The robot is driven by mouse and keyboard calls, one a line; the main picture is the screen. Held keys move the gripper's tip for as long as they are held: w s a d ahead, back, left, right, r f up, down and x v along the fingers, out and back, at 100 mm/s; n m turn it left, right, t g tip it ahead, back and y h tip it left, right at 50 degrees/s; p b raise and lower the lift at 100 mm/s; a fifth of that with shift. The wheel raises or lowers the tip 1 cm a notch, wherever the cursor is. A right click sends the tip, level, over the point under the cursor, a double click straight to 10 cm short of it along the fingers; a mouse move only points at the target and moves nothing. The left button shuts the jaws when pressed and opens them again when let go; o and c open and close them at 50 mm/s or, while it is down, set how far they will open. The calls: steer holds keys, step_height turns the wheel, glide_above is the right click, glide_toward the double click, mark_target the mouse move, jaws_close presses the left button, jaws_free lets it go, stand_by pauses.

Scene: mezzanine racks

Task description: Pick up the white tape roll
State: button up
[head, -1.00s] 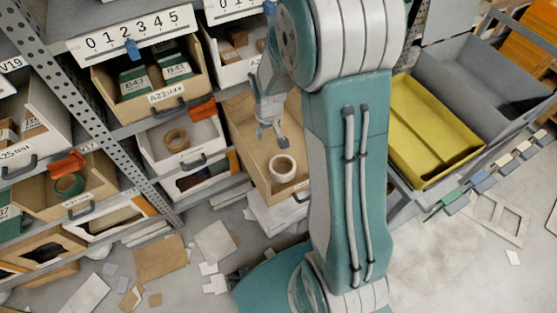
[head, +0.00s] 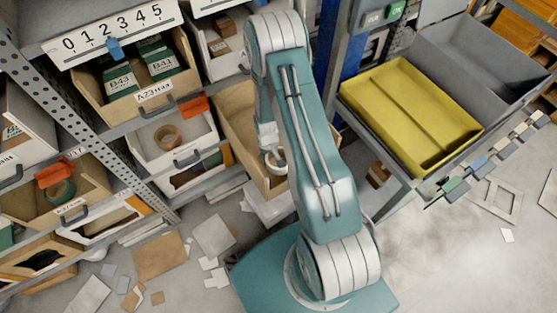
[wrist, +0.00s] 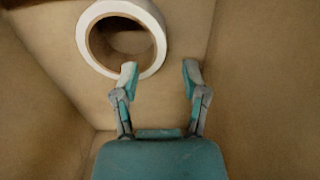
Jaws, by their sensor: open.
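The white tape roll (wrist: 153,65) lies in an open cardboard bin, seen in the wrist view near the top, left of centre. It has a white outer band and a brown core. My gripper (wrist: 160,70) is open inside the bin. Its left fingertip overlaps the roll's near right rim in the picture; its right finger is clear of the roll. In the head view the tape roll (head: 279,168) shows only in part beside my wrist, and my fingers are hard to make out. The bin (head: 236,122) is partly hidden by my arm.
Bin walls stand close on both sides of my gripper. To the left, a white bin (head: 192,160) holds a brown tape roll (head: 168,137), and a lower bin holds a green roll (head: 61,191). A yellow tray (head: 412,112) sits on the right. Cardboard scraps litter the floor.

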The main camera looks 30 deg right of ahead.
mark_target(268, 163)
steer(key=shift+w+f, duration=0.15)
steer(key=shift+f, duration=2.85)
jaws_close()
